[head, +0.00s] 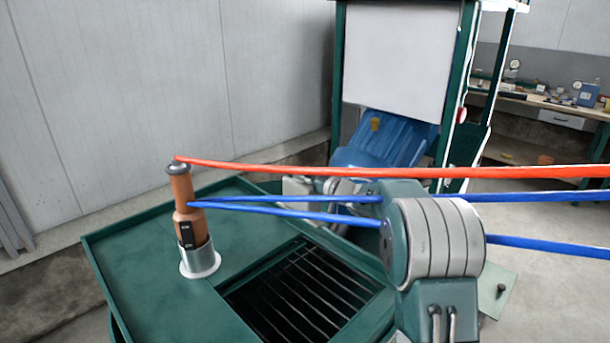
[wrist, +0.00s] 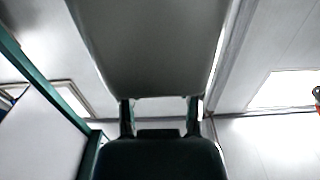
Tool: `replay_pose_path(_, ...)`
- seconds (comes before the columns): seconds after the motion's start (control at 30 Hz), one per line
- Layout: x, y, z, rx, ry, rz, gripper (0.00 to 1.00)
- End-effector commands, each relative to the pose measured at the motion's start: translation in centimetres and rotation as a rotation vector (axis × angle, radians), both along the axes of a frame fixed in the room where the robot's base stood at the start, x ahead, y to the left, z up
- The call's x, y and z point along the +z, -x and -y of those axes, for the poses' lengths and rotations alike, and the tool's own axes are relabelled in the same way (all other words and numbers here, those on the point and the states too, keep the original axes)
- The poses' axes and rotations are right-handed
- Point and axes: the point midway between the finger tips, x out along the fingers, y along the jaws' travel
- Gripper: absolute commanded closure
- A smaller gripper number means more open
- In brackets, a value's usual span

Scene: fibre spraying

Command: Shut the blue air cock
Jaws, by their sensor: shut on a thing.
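I cannot make out the blue air cock in either view. In the head view, an orange-brown spray tool (head: 187,215) with a dark cap stands upright in a white round holder (head: 201,262). Two blue hoses (head: 290,208) meet its side and a red hose (head: 400,171) meets its top. My gripper (wrist: 159,115) shows at the bottom middle of the wrist view, pointing up past a dark grey panel. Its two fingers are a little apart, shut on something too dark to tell. I cannot pick out the gripper in the head view.
The holder stands on a green table (head: 150,270) with a dark grate (head: 300,295). My arm covers the table's right side. Behind are a blue chute (head: 385,140) and a white-panelled green frame (head: 400,55). A cluttered workbench (head: 560,105) stands at the far right. The hoses cross in front.

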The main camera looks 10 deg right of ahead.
Motion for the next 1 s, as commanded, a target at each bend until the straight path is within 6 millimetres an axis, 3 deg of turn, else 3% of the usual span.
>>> replay_pose_path(0.37,0.0,-0.1,0.0,0.003,-0.001,0.001,1.0)
replay_pose_path(0.4,0.1,-0.1,0.0,0.002,-0.001,0.001,0.47)
replay_pose_path(0.47,0.1,-0.1,0.0,0.002,-0.001,0.001,0.2)
replay_pose_path(0.87,0.1,0.1,0.1,0.003,0.0,0.001,0.2)
replay_pose_path(1.0,0.1,1.1,0.8,0.001,0.001,0.001,0.2)
